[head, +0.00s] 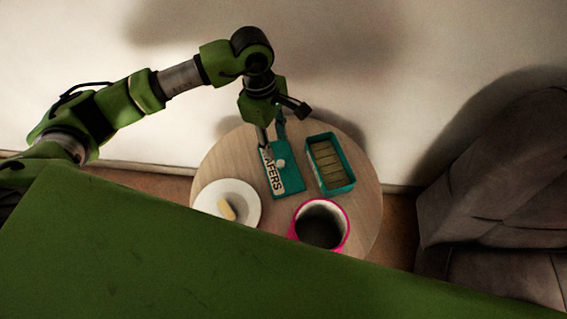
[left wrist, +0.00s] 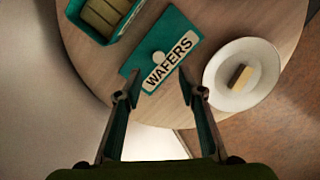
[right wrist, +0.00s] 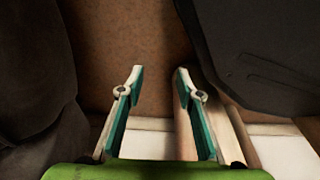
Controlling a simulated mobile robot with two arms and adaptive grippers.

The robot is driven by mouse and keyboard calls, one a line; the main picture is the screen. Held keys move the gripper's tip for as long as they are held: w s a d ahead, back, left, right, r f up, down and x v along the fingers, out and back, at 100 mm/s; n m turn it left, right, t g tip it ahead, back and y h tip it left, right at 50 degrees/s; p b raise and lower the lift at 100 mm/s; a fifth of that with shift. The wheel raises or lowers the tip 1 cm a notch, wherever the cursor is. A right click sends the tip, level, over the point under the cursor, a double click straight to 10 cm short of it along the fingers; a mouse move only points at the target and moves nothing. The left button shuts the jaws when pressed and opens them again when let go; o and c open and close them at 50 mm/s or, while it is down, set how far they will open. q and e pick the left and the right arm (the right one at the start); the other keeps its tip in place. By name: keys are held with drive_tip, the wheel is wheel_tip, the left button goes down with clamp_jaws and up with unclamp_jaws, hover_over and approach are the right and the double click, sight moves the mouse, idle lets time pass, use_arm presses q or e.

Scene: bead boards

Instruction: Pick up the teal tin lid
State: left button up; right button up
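The teal tin lid (head: 289,183) has a white "WAFERS" label and a pale round knob (head: 281,163). It lies flat on the round wooden table, and it also shows in the left wrist view (left wrist: 182,27). My left gripper (head: 272,141) is over the lid's far end from above. In the left wrist view its fingers (left wrist: 158,77) are apart, in front of the lid's labelled edge, with the knob seen beyond them. I cannot tell whether they touch the lid. My right gripper (right wrist: 159,72) is open and empty, away from the table.
The open teal tin (head: 340,188) with several wafers stands just right of the lid. A white plate (head: 208,200) with one wafer (head: 227,209) is at the left. A pink mug (head: 344,238) with dark contents stands in front. A grey armchair (head: 485,180) is at the right.

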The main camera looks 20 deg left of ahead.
sight(280, 162)
use_arm(q)
drive_tip(key=f, duration=0.3)
drive_tip(key=shift+d, duration=0.2)
drive_tip(key=shift+f, duration=0.45)
drive_tip(key=f, duration=0.5)
drive_tip(key=shift+d, duration=0.35)
clamp_jaws()
use_arm(e)
drive_tip(key=shift+w+r, duration=0.7)
drive_tip(key=shift+r, duration=0.05)
